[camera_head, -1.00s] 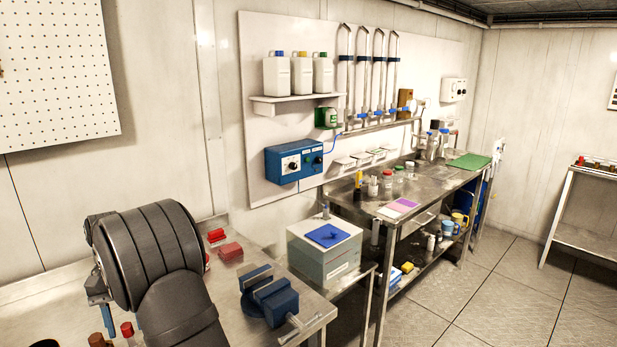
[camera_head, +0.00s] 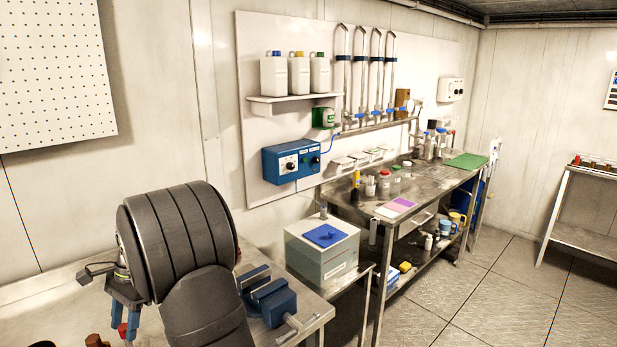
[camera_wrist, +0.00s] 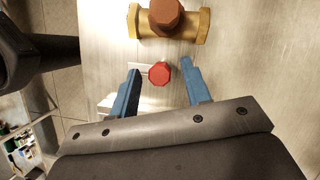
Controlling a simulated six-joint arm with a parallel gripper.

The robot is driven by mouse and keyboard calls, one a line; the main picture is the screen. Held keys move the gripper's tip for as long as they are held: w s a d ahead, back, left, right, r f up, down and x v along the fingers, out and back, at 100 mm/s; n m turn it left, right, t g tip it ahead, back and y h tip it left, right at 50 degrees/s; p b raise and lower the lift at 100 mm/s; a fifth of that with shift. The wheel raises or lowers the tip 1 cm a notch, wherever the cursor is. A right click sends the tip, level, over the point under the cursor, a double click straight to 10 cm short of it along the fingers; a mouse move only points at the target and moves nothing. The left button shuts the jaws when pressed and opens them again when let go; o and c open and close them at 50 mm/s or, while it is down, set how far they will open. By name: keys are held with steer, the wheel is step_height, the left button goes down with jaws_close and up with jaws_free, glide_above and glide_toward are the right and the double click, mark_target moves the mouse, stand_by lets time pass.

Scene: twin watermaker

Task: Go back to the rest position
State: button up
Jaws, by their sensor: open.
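My gripper (camera_head: 123,318) has two blue fingers and hangs low over the workbench (camera_head: 50,312) at the lower left in the head view. In the wrist view my gripper (camera_wrist: 161,82) is open, its fingers well apart, and nothing is held. A red octagonal cap (camera_wrist: 159,73) shows between the fingertips, apart from both; its distance below them is hard to tell. The red piece also shows in the head view (camera_head: 122,330), partly behind a finger. A brass fitting with a brown top (camera_wrist: 146,27) lies just beyond the fingertips.
A blue vise (camera_head: 272,303) stands on the bench right of my arm. A grey box with a blue pad (camera_head: 322,262) stands beyond it. A steel table (camera_head: 440,180) with bottles runs along the wall. Open floor (camera_head: 480,300) lies to the right.

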steer(key=m+t+y, duration=0.1)
steer(key=m, duration=0.3)
steer(key=shift+d, duration=0.15)
steer(key=v, duration=0.6)
stand_by(2.1)
